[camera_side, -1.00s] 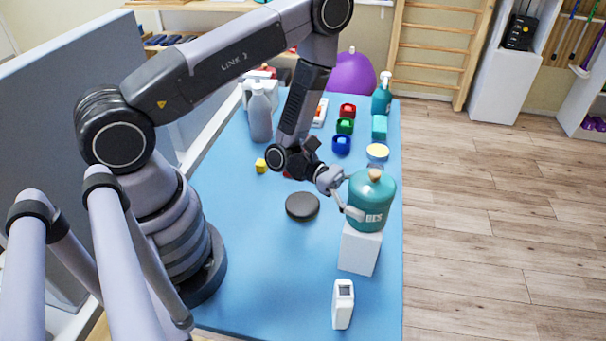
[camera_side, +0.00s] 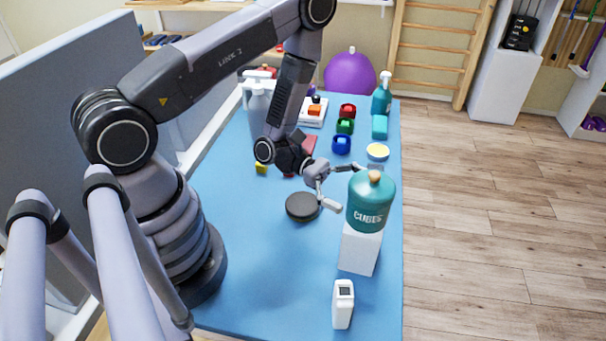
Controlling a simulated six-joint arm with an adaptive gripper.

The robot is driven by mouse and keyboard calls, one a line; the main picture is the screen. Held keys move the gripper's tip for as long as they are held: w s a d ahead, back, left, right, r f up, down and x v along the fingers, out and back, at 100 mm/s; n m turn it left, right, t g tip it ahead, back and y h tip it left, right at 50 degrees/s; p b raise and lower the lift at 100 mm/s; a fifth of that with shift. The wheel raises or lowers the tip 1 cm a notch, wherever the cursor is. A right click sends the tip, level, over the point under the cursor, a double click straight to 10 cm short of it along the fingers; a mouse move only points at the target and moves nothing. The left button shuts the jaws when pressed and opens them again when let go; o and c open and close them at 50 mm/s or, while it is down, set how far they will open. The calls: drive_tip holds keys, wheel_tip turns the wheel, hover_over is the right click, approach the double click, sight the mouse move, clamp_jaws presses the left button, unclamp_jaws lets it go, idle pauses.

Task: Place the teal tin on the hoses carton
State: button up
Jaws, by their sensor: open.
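The teal tin (camera_side: 370,203) has a rounded top with a wooden knob and lettering that seems to read "CUBES". It stands upright on top of a white box-shaped carton (camera_side: 359,251) near the right edge of the blue table. The carton's label is not visible, so I cannot tell whether it is the hoses carton. My gripper (camera_side: 350,188) is open and empty, just left of the tin. Its fingers point toward the tin, and it appears clear of it.
A dark round disc (camera_side: 302,206) lies left of the carton, below my gripper. A white device (camera_side: 342,303) stands in front. The front-middle table is clear.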

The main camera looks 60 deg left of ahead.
drive_tip(key=v, duration=0.9)
drive_tip(key=s+d+r+m+g+y, duration=0.1)
drive_tip(key=s+r+m+g+y, duration=0.35)
drive_tip(key=r+m, duration=0.25)
drive_tip(key=s+r+m+g+y, duration=0.3)
drive_tip(key=r+m+g, duration=0.2)
drive_tip(key=r+m, duration=0.3)
drive_tip(key=s+a+r+m+t+y, duration=0.6)
drive_tip(key=r+t+y, duration=0.3)
drive_tip(key=r, duration=0.2)
drive_tip(key=shift+a+m, duration=0.4)
drive_tip(key=shift+a, duration=0.15)
